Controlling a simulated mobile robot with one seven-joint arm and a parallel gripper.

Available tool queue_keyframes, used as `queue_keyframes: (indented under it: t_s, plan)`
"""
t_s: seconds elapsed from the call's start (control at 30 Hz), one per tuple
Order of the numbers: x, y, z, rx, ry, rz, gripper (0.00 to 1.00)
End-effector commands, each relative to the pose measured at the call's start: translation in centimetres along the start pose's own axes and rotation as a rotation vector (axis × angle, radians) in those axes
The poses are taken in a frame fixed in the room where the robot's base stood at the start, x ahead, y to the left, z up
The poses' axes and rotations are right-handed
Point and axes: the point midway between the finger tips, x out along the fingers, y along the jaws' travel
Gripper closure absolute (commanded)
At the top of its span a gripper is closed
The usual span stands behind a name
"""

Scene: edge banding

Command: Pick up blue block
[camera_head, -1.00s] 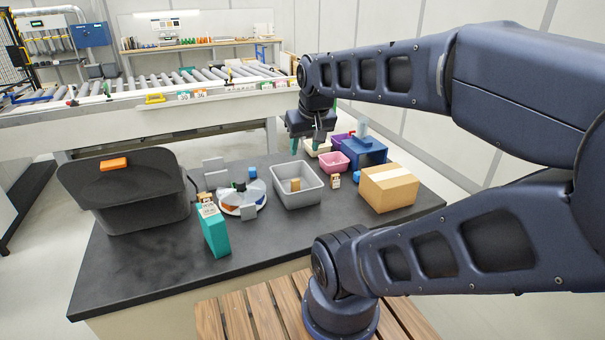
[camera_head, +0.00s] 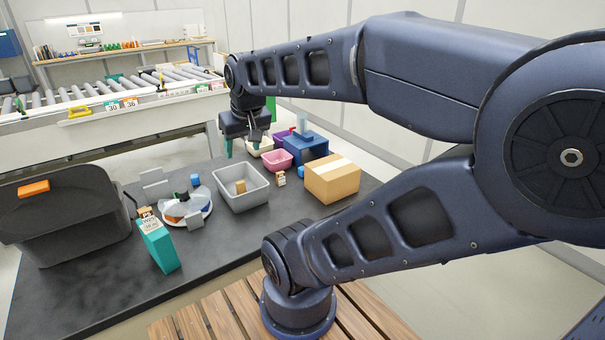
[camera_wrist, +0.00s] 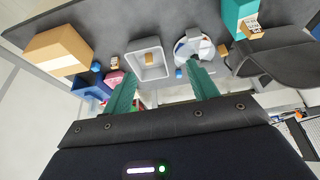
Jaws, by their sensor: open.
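Two small blue pieces show. One blue block (camera_head: 195,179) is at the far edge of a round white plate (camera_head: 185,205); it also shows in the wrist view (camera_wrist: 180,72). Another small blue piece (camera_head: 300,171) lies between the pink bin and the cardboard box, also in the wrist view (camera_wrist: 96,66). I cannot tell which one the task means. My gripper (camera_head: 243,150) is open and empty, with teal fingers pointing down, above the far side of the grey tray. In the wrist view its fingers (camera_wrist: 163,72) are spread, apart from both blue pieces.
A grey tray (camera_head: 263,186) holds a tan block (camera_head: 240,187). A cardboard box (camera_head: 333,180), pink bin (camera_head: 278,158) and blue bin (camera_head: 312,151) stand right; a dark bin (camera_head: 70,235) and teal box (camera_head: 158,246) stand left. The table's front left (camera_head: 90,295) is clear.

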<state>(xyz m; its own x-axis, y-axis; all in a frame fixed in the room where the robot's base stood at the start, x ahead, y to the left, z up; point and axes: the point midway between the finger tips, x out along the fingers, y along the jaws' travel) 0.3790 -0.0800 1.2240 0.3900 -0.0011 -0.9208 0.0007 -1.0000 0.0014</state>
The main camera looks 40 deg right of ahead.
Motion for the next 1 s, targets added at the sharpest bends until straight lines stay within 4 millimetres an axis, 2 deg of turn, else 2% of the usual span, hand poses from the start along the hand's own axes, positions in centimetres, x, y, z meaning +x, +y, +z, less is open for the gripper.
queue_keyframes:
  t_s: [0.23,0.37,0.67,1.0]
  plan:
    - [0.0,0.0,-0.1,0.002,0.000,0.000,0.42]
    - [0.4,0.4,-0.9,0.030,-0.007,-0.005,0.42]
    - [3.5,3.4,-6.2,0.242,-0.050,-0.019,0.42]
    - [9.1,8.3,-12.0,0.517,-0.097,0.012,0.42]
